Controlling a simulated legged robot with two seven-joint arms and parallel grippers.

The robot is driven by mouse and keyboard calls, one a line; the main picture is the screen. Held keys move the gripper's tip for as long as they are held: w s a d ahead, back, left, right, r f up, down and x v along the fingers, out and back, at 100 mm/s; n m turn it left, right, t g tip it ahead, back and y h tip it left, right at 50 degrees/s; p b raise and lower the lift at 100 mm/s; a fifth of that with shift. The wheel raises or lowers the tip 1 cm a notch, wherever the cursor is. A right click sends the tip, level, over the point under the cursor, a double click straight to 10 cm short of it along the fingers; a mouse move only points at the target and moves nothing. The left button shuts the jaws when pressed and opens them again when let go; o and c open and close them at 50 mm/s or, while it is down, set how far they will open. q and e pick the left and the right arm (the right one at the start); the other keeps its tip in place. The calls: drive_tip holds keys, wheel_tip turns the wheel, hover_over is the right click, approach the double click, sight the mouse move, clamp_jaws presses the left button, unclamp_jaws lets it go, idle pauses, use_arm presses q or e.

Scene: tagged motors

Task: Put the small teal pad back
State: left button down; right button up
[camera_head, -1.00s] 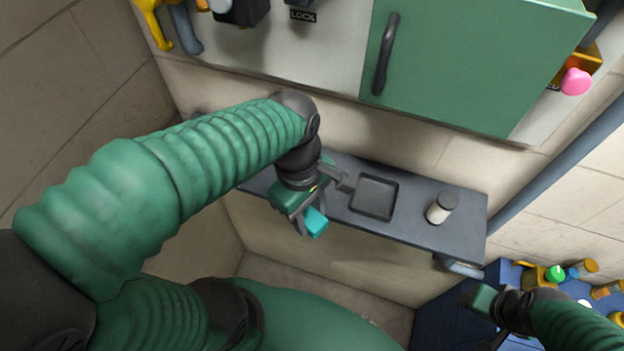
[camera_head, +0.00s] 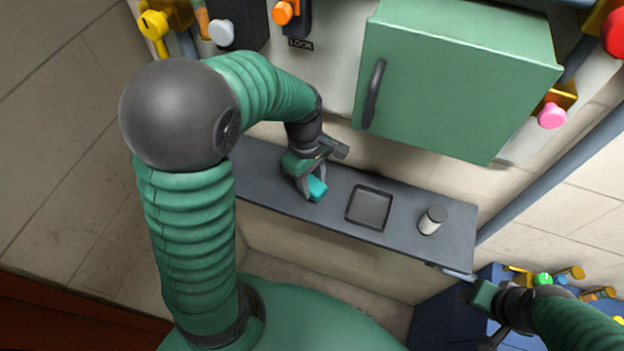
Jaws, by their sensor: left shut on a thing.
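The small teal pad (camera_head: 317,188) is between the fingers of my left gripper (camera_head: 309,190), which is shut on it. The gripper is over the grey shelf (camera_head: 414,219), to the left of a shallow square recessed tray (camera_head: 369,207) that looks empty. I cannot tell whether the pad touches the shelf. My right gripper (camera_head: 483,315) is at the lower right, over the blue surface; its fingers are dark and partly cut from clear view.
A white cylinder with a dark top (camera_head: 431,220) stands on the shelf right of the tray. A green cabinet (camera_head: 455,85) with a dark handle hangs above the shelf. Several coloured items lie at the lower right, by a green-topped one (camera_head: 543,279).

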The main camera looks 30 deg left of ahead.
sight(310, 182)
use_arm(q)
drive_tip(key=c, duration=1.2)
unclamp_jaws()
drive_tip(key=shift+w, duration=0.15)
drive_tip(key=shift+c, duration=0.2)
drive_tip(key=o, duration=0.3)
drive_tip(key=shift+d, duration=0.15)
drive_tip(key=shift+o, duration=0.2)
drive_tip(key=shift+s+r, duration=0.15)
drive_tip(key=shift+s, duration=0.15)
drive_tip(key=shift+w+r, duration=0.1)
drive_tip(key=shift+r, duration=0.2)
drive_tip(key=r, duration=0.2)
drive_tip(key=r+b, duration=0.1)
drive_tip(key=r, duration=0.1)
drive_tip(key=a+r, duration=0.1)
drive_tip(key=r, duration=0.1)
drive_tip(key=shift+w+b, duration=0.2)
drive_tip(key=shift+b, duration=0.15)
drive_tip(key=shift+s+r, duration=0.15)
drive_tip(key=shift+r, duration=0.25)
